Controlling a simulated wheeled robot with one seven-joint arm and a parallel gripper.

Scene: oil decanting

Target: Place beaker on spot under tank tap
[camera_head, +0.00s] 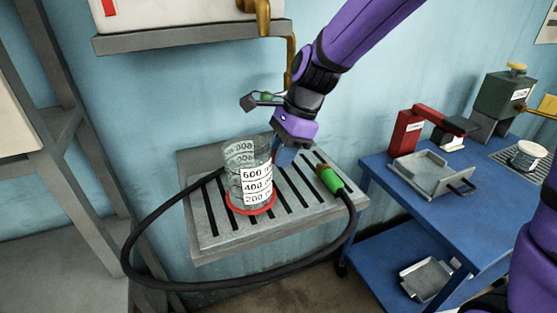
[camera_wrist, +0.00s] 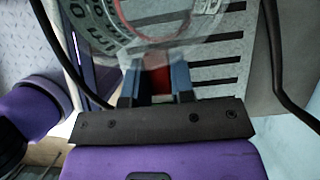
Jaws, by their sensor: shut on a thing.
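The clear beaker (camera_head: 250,172), with its white scale marks, stands upright on the slatted metal tray, over the red round spot (camera_head: 268,208). Red shows around its base. My gripper (camera_head: 284,157) comes from the upper right and is shut on the beaker's right side. In the wrist view its two blue fingers (camera_wrist: 156,82) reach the wall of the beaker (camera_wrist: 140,42), with red seen between them. The beaker looks empty. The white tank (camera_head: 185,14) is above, with a brass tap (camera_head: 258,10) and pipe, partly cut off by the frame's top edge.
A black hose with a green-ended nozzle (camera_head: 328,178) loops around the slatted tray (camera_head: 225,240) and lies on its right side. A blue table (camera_head: 440,215) at right bears a red device (camera_head: 405,133), a metal tray, a green can and a small container.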

